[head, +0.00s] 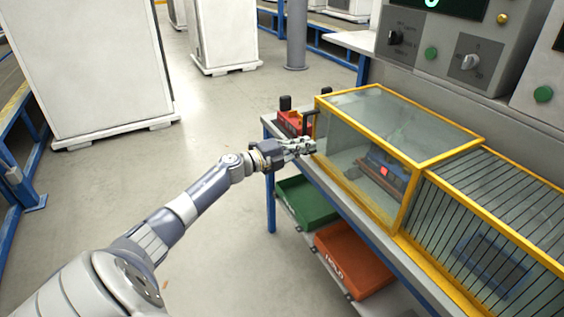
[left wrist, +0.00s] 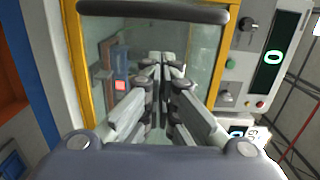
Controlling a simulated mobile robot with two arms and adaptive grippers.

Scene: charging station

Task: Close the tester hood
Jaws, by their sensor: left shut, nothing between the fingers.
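The tester hood (head: 405,118) is a clear box with a yellow frame on the bench at the right of the head view. Its glass and yellow frame (left wrist: 85,60) fill much of the left wrist view. A dark handle bar (head: 308,122) stands out at the hood's left end. A dark bar (left wrist: 155,9) also crosses the top of the left wrist view. My left gripper (head: 314,146) is shut and empty, at the hood's left end below the handle. I cannot tell whether its tips touch the glass. A device with a red light (head: 384,170) shows inside. My right gripper is out of view.
A yellow-framed cage with dark bars (head: 490,220) adjoins the hood on the right. A red block-like fixture (head: 291,122) sits at the bench's left end. Green (head: 305,203) and orange-red (head: 352,260) bins are below. A control panel (head: 455,50) stands behind.

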